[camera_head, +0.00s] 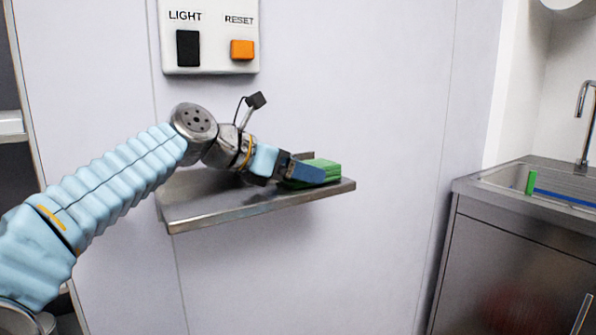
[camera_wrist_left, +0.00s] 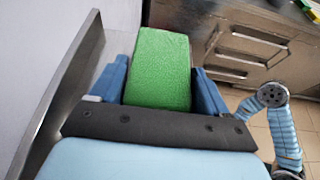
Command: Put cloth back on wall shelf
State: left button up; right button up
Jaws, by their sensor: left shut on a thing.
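The cloth (camera_head: 325,166) is a green folded block at the right end of the steel wall shelf (camera_head: 240,207). My left gripper (camera_head: 307,174) is shut on the cloth, with its blue fingers on either side. In the left wrist view the cloth (camera_wrist_left: 160,70) stands out between the two fingers (camera_wrist_left: 160,88). The shelf (camera_wrist_left: 72,82) shows there as a metal strip on the left. The cloth is low over the shelf; I cannot tell whether it touches the surface. My right gripper is not in view.
A switch panel (camera_head: 210,62) with LIGHT and RESET buttons is on the wall above the shelf. A steel sink counter (camera_head: 520,245) stands at the right with a tap (camera_head: 585,125). The wall between shelf and counter is clear.

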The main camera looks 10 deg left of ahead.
pick_arm(q)
jog(key=shift+f, duration=0.1)
jog(key=o, duration=1)
jog(key=shift+s+a+r, duration=0.15)
jog(key=shift+r, duration=0.15)
jog(key=v, duration=1.1)
jog(key=shift+s+a, duration=0.2)
jog(key=shift+s, duration=0.05)
